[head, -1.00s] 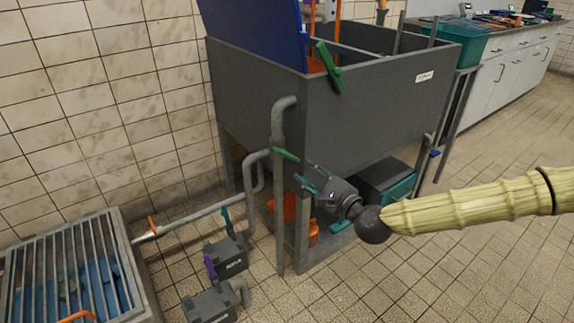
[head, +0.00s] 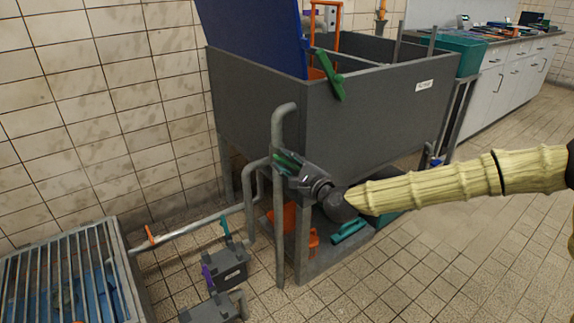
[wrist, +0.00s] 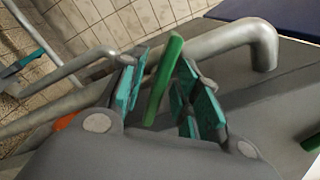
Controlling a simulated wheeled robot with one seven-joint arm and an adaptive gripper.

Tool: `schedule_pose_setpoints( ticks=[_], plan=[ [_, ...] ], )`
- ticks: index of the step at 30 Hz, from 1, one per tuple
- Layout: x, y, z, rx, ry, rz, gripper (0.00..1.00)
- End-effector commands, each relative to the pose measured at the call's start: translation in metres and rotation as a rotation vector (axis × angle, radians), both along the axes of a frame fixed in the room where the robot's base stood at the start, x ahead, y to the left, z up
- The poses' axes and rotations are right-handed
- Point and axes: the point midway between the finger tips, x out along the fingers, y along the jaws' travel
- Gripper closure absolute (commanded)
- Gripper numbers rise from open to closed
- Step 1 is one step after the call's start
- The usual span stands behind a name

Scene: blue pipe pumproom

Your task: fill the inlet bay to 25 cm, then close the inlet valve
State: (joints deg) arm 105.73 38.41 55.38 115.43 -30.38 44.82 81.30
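The grey tank (head: 365,125), perhaps the inlet bay, stands on legs; no water level shows inside. A grey pipe (head: 279,215) rises beside its near corner and hooks at the top. A green lever on this pipe, possibly the inlet valve's, is largely hidden by my gripper (head: 282,160) in the head view. In the wrist view, the green lever (wrist: 164,80) stands between the teal pads of my gripper (wrist: 162,85). The pads are apart, with gaps visible beside the lever. Another green lever (head: 330,75) hangs at the tank's rim.
Small dark units with a teal lever (head: 226,231) and a purple lever (head: 207,278) stand nearby. Open tiled floor is at right.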

Motion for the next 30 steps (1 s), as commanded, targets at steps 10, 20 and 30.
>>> schedule_pose_setpoints(
  ticks=[10, 20, 30],
  plan=[
    [0.0017, 0.0012, 0.0001, 0.000, 0.000, 0.000, 0.72],
    [0.0016, 0.0011, 0.0001, -0.001, -0.001, 0.000, 1.00],
    [0.0013, 0.0015, 0.0009, -0.083, -0.061, 0.000, 1.00]
  ],
)
